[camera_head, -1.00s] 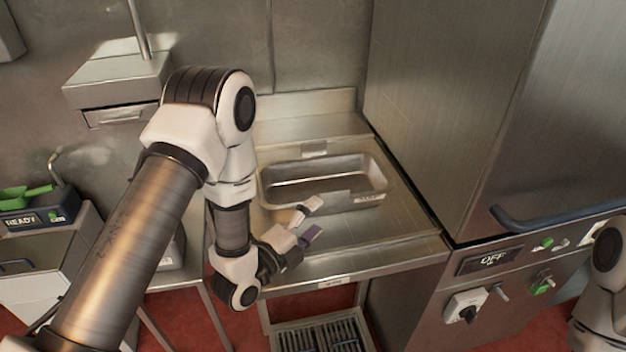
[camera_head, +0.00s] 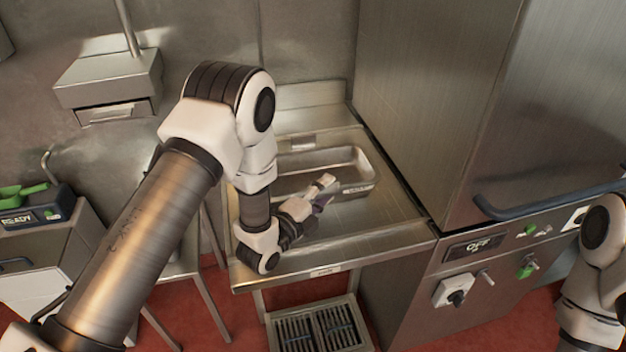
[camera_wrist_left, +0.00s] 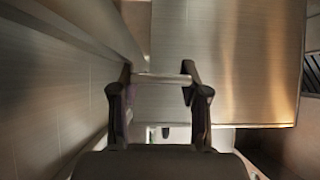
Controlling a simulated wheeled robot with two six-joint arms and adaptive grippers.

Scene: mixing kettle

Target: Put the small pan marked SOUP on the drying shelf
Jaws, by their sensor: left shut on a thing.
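A small rectangular metal pan (camera_head: 362,160) sits on the steel counter, its opening facing up. A small label is on its near wall, too small to read. My left gripper (camera_head: 324,190) is at the near wall of the pan, covering part of it. In the left wrist view, a thin pale metal bar spans between the fingers of the left gripper (camera_wrist_left: 160,79); it looks like the pan's edge, and the gripper is shut on it. The rest of the pan is hard to make out there. I cannot identify the drying shelf. My right gripper is out of view.
A slatted grate (camera_head: 318,330) lies below. At left, a green scoop (camera_head: 30,192) rests on a unit marked READY.

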